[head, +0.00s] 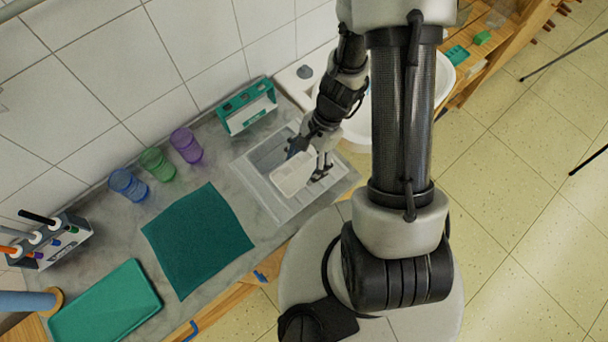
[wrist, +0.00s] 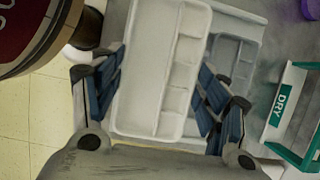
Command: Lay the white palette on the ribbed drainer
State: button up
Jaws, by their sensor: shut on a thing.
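The white palette (head: 293,173) is in my gripper (head: 316,163), over the light grey drainer (head: 252,182) on the counter. In the wrist view the palette (wrist: 150,80) fills the middle, with a long well and a column of small wells facing the camera. The blue-padded fingers of my gripper (wrist: 163,68) are shut on its two sides. The drainer (wrist: 231,60) shows partly behind the palette, at its right. The palette hides much of the drainer, and I cannot tell whether the two touch.
A green-and-white holder (head: 247,107), marked DRY in the wrist view, stands behind the drainer. Purple (head: 186,145), green (head: 157,163) and blue (head: 128,185) cups line the wall. A teal cloth (head: 197,240) and green tray (head: 105,303) lie left. A white basin (head: 432,95) is right.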

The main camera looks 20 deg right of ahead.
aim_at(305, 174)
jog(key=shift+f+b, duration=1.15)
jog(key=shift+f, duration=2.3)
jog(key=shift+f, duration=0.15)
jog(key=o, duration=1.1)
jog(key=shift+c, duration=0.2)
